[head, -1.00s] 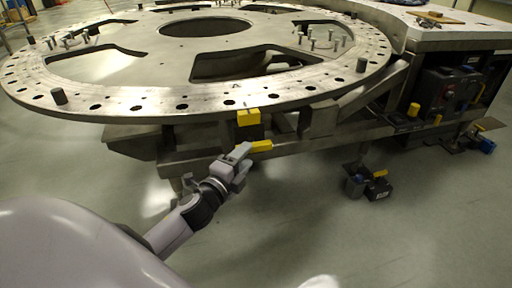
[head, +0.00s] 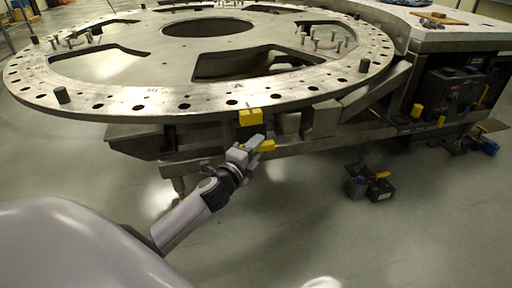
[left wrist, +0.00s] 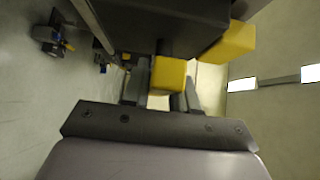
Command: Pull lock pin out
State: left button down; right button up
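A yellow handle (head: 266,146), which looks like that of the lock pin, is below the near edge of the round turret plate (head: 130,103). A second yellow block (head: 250,117) sits just above it at the plate's rim. My left gripper (head: 255,144) is at the lower handle, with a finger in front of part of it. In the left wrist view the yellow handle (left wrist: 168,76) lies between my fingers; contact on both sides is not clear. The other yellow block (left wrist: 238,42) is to its right, beside a dark block. My right gripper is not in view.
The metal support frame (head: 290,143) runs close behind my left gripper. Upright posts and bolts stand on the plate. A bench (head: 460,35) and dark boxes (head: 380,188) are at the right. The floor in front is clear.

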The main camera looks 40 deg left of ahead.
pick_arm(q)
jog(key=shift+s+d, duration=1.15)
jog(key=shift+d, duration=0.2)
jog(key=shift+d+f, duration=0.15)
jog(key=c, duration=1.1)
grip_release()
jog(key=shift+o, duration=0.7)
jog(key=shift+s, duration=0.1)
jog(key=s, duration=0.7)
jog(key=shift+d, duration=0.2)
